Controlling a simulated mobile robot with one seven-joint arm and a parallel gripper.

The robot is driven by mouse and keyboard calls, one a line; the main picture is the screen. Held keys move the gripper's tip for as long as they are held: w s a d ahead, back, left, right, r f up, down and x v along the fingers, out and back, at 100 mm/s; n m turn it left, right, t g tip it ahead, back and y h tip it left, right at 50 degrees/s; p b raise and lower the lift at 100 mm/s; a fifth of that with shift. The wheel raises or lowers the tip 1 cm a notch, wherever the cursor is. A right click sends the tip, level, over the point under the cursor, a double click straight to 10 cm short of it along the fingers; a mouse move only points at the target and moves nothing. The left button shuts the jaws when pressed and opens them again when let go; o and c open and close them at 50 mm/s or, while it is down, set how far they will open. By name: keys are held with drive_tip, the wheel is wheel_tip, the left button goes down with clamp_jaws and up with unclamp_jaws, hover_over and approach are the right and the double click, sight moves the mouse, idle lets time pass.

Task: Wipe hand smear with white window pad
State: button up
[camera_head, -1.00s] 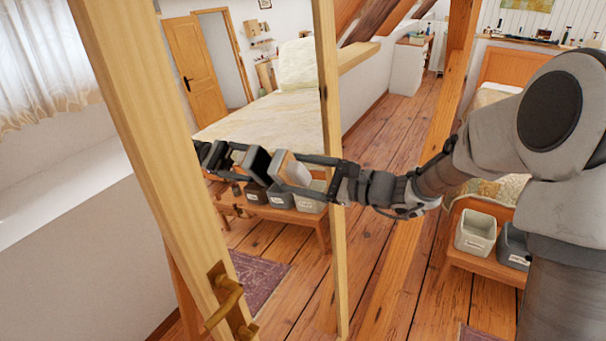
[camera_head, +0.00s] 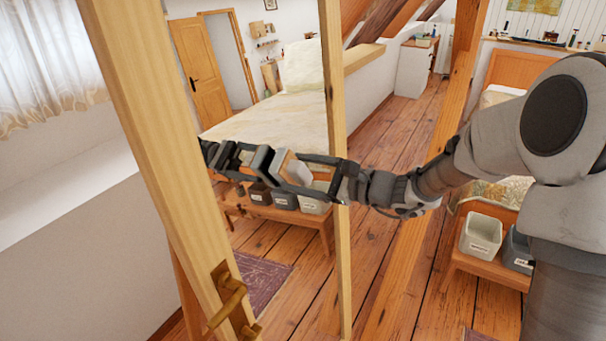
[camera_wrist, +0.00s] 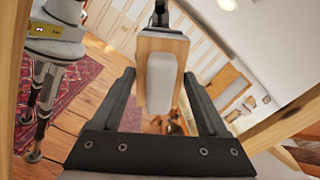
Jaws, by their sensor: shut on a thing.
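My gripper (camera_head: 308,172) is shut on the window pad (camera_head: 293,170), which has a wooden plate and a pale, whitish part. The pad also shows between the two fingers in the wrist view (camera_wrist: 161,75). The glass pane (camera_head: 235,185) stands in a light wooden frame (camera_head: 150,130) and mirrors the room. A dark reflection of my gripper lies just left of the pad in the head view. The pad is close to the glass; I cannot tell whether it touches. I cannot make out the hand smear in either view.
A brass handle (camera_head: 228,300) sticks out from the near frame post. The thin far post (camera_head: 335,130) stands just behind my gripper. Pale and dark bins (camera_head: 481,235) stand on a low wooden bench at the right.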

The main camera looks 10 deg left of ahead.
drive_tip(key=shift+w+a, duration=0.1)
drive_tip(key=shift+a, duration=0.4)
drive_tip(key=w, duration=0.1)
drive_tip(key=w+d, duration=0.1)
drive_tip(key=w, duration=0.1)
drive_tip(key=shift+w+d+f, duration=0.1)
drive_tip(key=shift+w+d, duration=0.15)
drive_tip(key=shift+w, duration=0.15)
drive_tip(key=shift+a+b, duration=0.1)
drive_tip(key=shift+b, duration=0.3)
drive_tip(key=shift+s+a+b, duration=0.35)
drive_tip(key=shift+s+b, duration=0.1)
drive_tip(key=shift+s, duration=0.35)
drive_tip(key=shift+s+a+b, duration=0.3)
drive_tip(key=shift+s+b, duration=0.1)
drive_tip(key=shift+s, duration=0.35)
drive_tip(key=shift+s+a, duration=0.2)
drive_tip(key=shift+s, duration=0.15)
drive_tip(key=shift+s, duration=0.1)
